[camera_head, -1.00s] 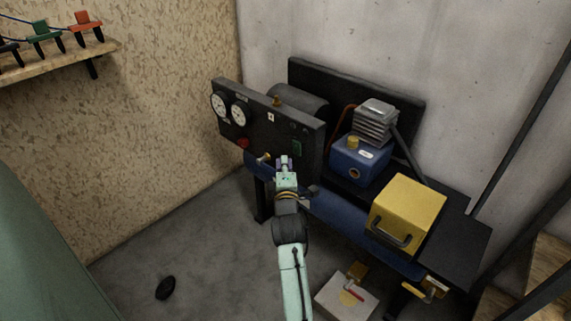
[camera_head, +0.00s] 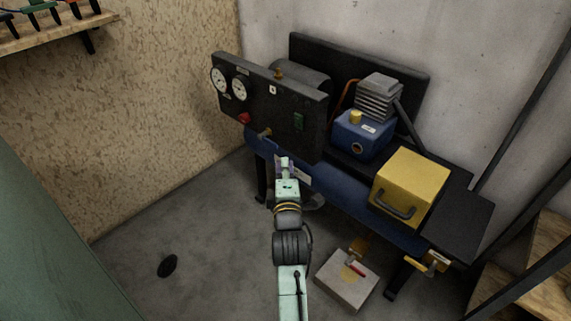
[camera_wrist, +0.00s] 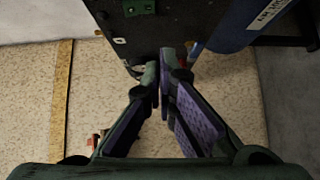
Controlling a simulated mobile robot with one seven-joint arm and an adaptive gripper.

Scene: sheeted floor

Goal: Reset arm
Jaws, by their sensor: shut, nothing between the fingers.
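My gripper (camera_head: 284,162) is at the end of my pale green arm, in front of the blue tank of a compressor (camera_head: 345,207) in the head view. In the wrist view my gripper (camera_wrist: 160,72) has its two purple-padded fingers together at the tips, with nothing between them. The compressor's dark gauge panel (camera_head: 270,105) is just above and beyond the fingertips. I cannot tell from these views whether the fingers touch anything.
A yellow box with a handle (camera_head: 409,187) sits on the compressor. A pale block with a red item (camera_head: 346,281) lies on the floor by its front. A small black object (camera_head: 167,265) lies on open floor at left. A wall shelf (camera_head: 52,29) is upper left.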

